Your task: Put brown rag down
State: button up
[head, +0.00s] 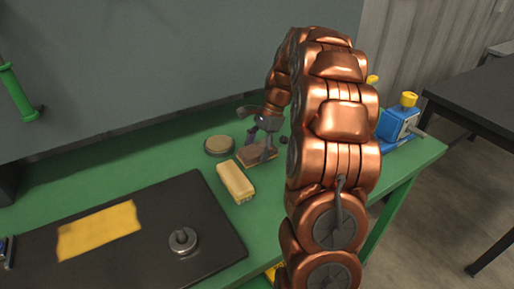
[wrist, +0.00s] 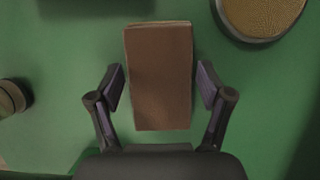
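The brown rag (head: 251,157) is a folded rectangular block, lying on the green table in the head view. In the wrist view the brown rag (wrist: 160,95) is upright in the picture, between my fingers. My gripper (head: 263,146) is over the rag, partly hidden by my copper arm. In the wrist view my gripper (wrist: 161,85) is open, with a finger on each side of the rag. Green table shows in a narrow gap between the rag and each finger, so neither seems to touch it.
A round tan-topped tin (head: 219,146) stands left of the rag. A yellowish block (head: 236,183) lies close in front. A black mat (head: 200,210) bears a yellow cloth (head: 98,230) and a metal part (head: 183,241). A blue-and-yellow device (head: 397,123) stands at right.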

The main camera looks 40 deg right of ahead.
jog(key=shift+o, duration=0.6)
jog(key=b+v, duration=0.1)
jog(key=v, duration=1.1)
jog(key=shift+r, duration=0.15)
